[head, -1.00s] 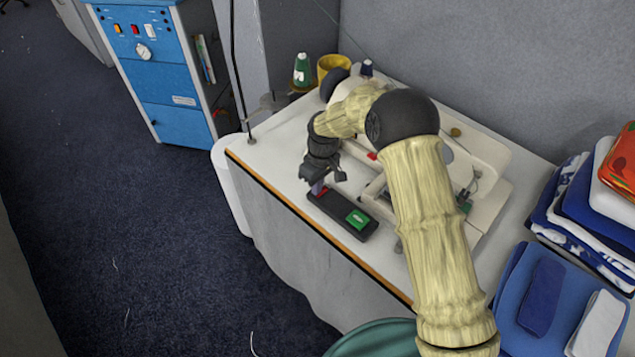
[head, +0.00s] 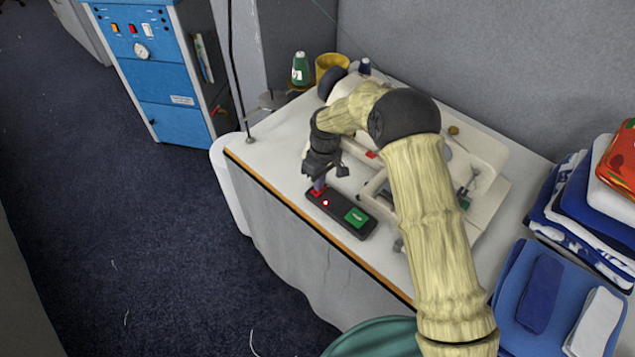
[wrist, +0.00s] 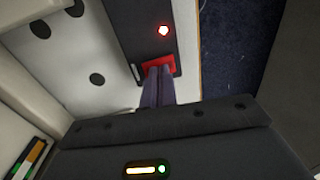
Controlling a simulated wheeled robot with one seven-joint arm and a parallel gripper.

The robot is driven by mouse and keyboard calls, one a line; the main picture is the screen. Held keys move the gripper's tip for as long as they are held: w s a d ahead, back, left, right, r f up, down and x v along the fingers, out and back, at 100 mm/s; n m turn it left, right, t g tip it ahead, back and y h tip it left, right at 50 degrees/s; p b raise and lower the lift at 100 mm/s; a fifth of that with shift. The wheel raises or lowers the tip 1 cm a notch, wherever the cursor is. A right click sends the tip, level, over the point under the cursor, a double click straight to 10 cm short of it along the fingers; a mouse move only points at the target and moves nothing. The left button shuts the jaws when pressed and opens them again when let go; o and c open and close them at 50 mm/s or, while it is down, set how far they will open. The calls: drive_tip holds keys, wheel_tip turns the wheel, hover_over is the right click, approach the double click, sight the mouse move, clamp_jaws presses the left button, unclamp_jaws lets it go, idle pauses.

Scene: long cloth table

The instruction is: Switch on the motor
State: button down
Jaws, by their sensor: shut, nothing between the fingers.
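A dark switch box (head: 338,212) lies on the table near its front edge, with a green button (head: 356,216) at its right end and a red button (head: 316,193) at its left end. A small red light (head: 325,203) glows between them; it also shows in the wrist view (wrist: 163,30). My gripper (head: 319,186) is shut and empty, pointing down at the red end. In the wrist view the purple fingertips (wrist: 158,72) lie over the red button (wrist: 172,67) and seem to touch it. The green button is outside the wrist view.
A cream sewing machine (head: 484,150) stands behind the box, partly hidden by my arm. Folded blue and white cloths (head: 555,290) are at the right. A green cone (head: 300,70) and a yellow cup (head: 331,66) stand at the back. The front-left tabletop (head: 275,150) is clear.

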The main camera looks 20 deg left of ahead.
sight(316, 193)
drive_tip(key=shift+r, duration=0.1)
wheel_tip(316, 193, up, 14)
drive_tip(key=s, duration=0.1)
drive_tip(key=shift+s+a+p, duration=0.3)
idle(0.4)
drive_tip(key=shift+d, duration=0.1)
drive_tip(key=d+r+m+t, duration=0.1)
drive_tip(key=d+r+m, duration=0.15)
drive_tip(key=d, duration=0.85)
drive_tip(key=d+r+m+t, duration=0.15)
drive_tip(key=d+m, duration=0.25)
drive_tip(key=d, duration=0.7)
drive_tip(key=s+d+m+t, duration=0.1)
drive_tip(key=s+d+m, duration=0.6)
drive_tip(key=s+d, duration=0.6)
drive_tip(key=d+r, duration=0.1)
drive_tip(key=d, duration=0.2)
drive_tip(key=shift+s, duration=0.25)
